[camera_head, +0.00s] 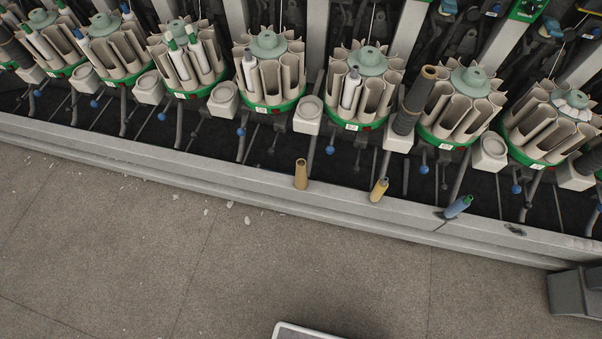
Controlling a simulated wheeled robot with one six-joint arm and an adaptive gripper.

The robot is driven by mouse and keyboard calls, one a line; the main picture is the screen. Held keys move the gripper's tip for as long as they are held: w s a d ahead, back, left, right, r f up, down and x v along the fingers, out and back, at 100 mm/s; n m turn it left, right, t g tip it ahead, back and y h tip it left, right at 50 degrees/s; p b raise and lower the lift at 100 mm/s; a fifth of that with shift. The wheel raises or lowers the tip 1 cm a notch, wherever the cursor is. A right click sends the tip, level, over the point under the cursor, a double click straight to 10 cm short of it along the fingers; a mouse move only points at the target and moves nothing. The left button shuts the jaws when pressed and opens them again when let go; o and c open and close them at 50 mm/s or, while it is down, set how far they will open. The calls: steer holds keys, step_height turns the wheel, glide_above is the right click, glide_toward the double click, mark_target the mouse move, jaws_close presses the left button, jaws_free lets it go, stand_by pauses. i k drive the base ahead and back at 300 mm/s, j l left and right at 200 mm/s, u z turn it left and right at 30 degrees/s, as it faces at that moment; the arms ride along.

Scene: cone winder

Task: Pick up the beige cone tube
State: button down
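The beige cone tube (301,174) stands upright on the grey ledge at the front of the winding machine, near the middle of the view. It is tan, slim and slightly tapered, and nothing covers it. A yellowish tube (379,190) with a pale top stands to its right, leaning a little in the picture. A blue tube (458,207) with a green tip is farther right on the same ledge and looks tilted. My gripper is not in view, so its state does not show.
Round bobbin magazines (268,75) with green bases line the machine behind the ledge (200,165). A tall dark cone (413,100) stands between two magazines. Blue-knobbed levers (330,150) stick out near the tubes. The grey floor (200,260) in front is mostly clear, with small scraps.

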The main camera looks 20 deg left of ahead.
mark_target(301, 179)
steer(key=i+j+u, duration=0.1)
steer(key=j, duration=0.35)
steer(key=i+j, duration=0.25)
steer(key=j, duration=0.15)
steer(key=i+j+u, duration=0.15)
steer(key=j, duration=0.3)
steer(key=i+j, duration=0.25)
steer(key=j, duration=0.15)
steer(key=i+j+u, duration=0.15)
steer(key=j, duration=0.25)
steer(key=i+j+u, duration=0.1)
steer(key=i+j, duration=0.2)
steer(key=j, duration=0.1)
